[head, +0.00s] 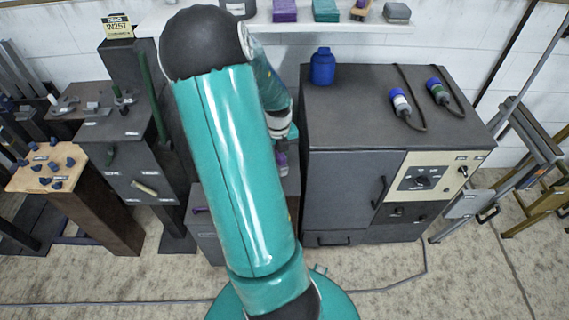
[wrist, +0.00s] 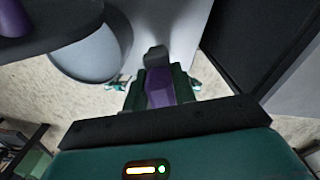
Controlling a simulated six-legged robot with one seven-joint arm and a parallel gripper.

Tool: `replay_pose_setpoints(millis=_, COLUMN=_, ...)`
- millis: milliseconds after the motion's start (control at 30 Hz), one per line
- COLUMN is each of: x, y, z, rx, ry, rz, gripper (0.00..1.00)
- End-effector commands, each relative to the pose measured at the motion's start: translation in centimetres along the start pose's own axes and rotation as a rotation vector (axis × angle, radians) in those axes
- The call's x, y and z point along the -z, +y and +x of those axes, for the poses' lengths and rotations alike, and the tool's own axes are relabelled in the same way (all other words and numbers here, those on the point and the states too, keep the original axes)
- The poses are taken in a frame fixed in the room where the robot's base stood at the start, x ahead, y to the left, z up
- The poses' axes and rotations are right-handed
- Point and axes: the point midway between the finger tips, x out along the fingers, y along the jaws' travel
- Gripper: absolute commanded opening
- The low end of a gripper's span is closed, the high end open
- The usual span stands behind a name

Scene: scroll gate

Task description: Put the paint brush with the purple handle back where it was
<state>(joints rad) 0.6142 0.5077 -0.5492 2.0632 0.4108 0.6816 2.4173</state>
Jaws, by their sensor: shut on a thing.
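My gripper (wrist: 160,92) is shut on a purple piece, which looks like the handle of the paint brush (wrist: 160,87), in the middle of the wrist view. A dark grey end shows beyond the purple part; the bristles cannot be made out. In the head view, my teal arm covers much of the middle and hides most of the gripper. A bit of purple (head: 282,160) shows below my wrist, beside the dark cabinet; I cannot tell whether it is the held brush. The place the brush came from cannot be identified.
A dark cabinet (head: 345,150) stands right of my arm, with a blue bottle (head: 322,67) and two plugs on top. A small purple piece (head: 201,210) shows at a low grey box left of my arm. Labelled stands (head: 130,150) fill the left. A shelf (head: 330,27) runs behind.

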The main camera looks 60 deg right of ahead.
Motion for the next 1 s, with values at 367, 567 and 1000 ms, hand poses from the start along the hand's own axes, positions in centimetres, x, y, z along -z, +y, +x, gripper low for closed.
replay_pose_setpoints(millis=367, x=-0.1, y=-2.1, z=3.6, rx=-0.002, ry=0.003, rz=0.0, gripper=0.09)
replay_pose_setpoints(millis=567, x=-0.2, y=-2.1, z=5.6, rx=-0.001, ry=0.0, rz=0.0, gripper=0.09)
replay_pose_setpoints(millis=1000, x=-0.2, y=-2.1, z=5.8, rx=-0.001, ry=0.0, rz=-0.001, gripper=0.48)
